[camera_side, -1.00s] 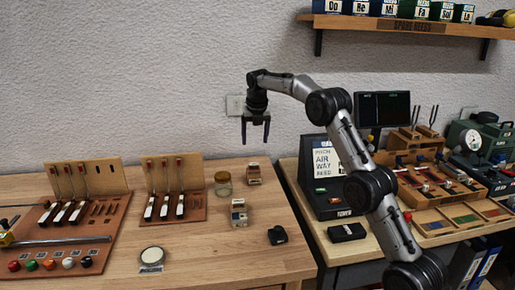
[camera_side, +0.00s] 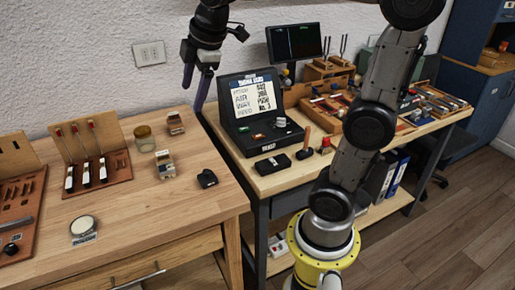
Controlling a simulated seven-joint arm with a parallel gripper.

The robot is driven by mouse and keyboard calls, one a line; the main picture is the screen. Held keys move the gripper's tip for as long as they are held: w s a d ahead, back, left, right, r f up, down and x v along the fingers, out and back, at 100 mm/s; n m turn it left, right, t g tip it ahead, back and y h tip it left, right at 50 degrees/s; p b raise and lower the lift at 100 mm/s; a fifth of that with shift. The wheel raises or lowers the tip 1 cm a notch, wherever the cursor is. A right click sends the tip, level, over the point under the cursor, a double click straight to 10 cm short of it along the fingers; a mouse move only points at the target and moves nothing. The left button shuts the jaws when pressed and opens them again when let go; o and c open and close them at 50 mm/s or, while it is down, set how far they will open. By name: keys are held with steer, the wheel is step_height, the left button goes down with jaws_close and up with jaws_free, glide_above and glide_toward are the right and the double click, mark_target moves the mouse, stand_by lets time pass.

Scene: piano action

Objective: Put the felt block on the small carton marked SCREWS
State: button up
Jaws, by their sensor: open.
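Two small cartons stand on the left wooden table: one nearer (camera_side: 165,164) and one farther back (camera_side: 175,123). Their print is too small to read, so I cannot tell which is marked SCREWS. A small dark block-like thing (camera_side: 207,179) lies right of the nearer carton, close to the table's right edge. It may be the felt block, but I cannot tell for sure. My gripper (camera_side: 202,104) hangs fingers down, open and empty, above and right of the farther carton.
A glass jar (camera_side: 145,138) stands left of the cartons, and a round white-topped thing (camera_side: 84,228) lies at front left. A key-action model (camera_side: 97,165) stands at left. The right bench holds a black display case (camera_side: 259,121) and a black box (camera_side: 272,166). The table's front middle is clear.

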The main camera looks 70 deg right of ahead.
steer(key=s+a+f+m, duration=0.3)
steer(key=s+f+m, duration=0.1)
steer(key=s, duration=0.4)
steer(key=s+a+f+m+t+y, duration=0.1)
steer(key=s+a+f+m, duration=0.2)
steer(key=s+m, duration=0.3)
steer(key=s+f, duration=0.1)
steer(key=s, duration=0.1)
steer(key=shift+s+f, duration=0.15)
steer(key=shift+s, duration=0.2)
